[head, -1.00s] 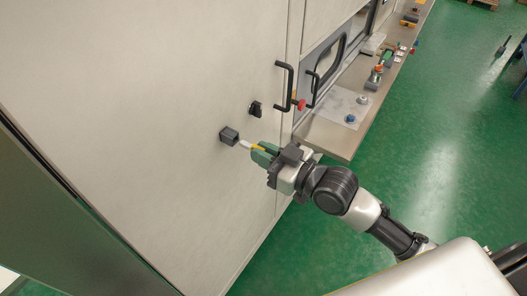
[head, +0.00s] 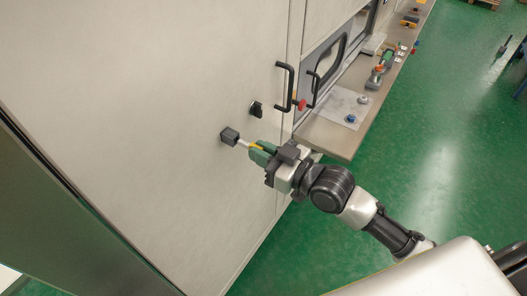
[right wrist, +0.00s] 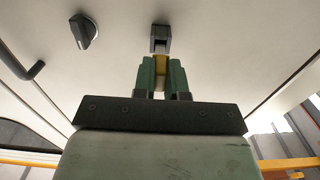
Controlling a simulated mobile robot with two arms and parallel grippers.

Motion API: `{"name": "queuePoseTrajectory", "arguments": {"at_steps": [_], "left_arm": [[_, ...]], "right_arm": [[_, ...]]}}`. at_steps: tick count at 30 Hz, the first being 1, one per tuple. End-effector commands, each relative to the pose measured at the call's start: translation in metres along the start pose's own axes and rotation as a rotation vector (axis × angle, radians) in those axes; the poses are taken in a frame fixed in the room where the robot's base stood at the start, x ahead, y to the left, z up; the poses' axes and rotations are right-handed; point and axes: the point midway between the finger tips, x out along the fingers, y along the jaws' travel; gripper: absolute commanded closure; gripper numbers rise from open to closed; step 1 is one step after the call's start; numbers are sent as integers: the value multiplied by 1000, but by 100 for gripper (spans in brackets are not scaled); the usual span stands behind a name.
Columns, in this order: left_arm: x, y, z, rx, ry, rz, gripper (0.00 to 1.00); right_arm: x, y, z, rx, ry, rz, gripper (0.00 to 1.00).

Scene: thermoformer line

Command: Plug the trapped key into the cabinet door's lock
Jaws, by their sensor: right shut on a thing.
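The lock (head: 229,136) is a small dark block on the pale cabinet door (head: 170,100). It also shows at the top of the right wrist view (right wrist: 160,36). My right gripper (head: 258,151) is shut on the key (head: 244,144), which has a yellow part between the green fingers and a pale shank pointing at the lock. In the right wrist view the key (right wrist: 160,64) is in line with the lock, and its tip meets the lock's face. I cannot tell how deep the tip sits. My left gripper is not in view.
A black rotary knob (head: 256,109) and a black door handle (head: 285,86) are right of the lock. A steel bench (head: 335,140) with tools and small parts runs along the machine. The green floor (head: 430,150) is open at right.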

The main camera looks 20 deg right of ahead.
Motion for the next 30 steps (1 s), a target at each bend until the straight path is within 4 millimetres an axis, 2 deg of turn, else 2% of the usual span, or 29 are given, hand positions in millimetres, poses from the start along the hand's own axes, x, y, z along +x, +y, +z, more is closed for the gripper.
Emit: {"name": "queuePoseTrajectory", "arguments": {"at_steps": [30], "left_arm": [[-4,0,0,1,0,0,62]], "right_arm": [[26,0,0,0,0,-1,100]]}}
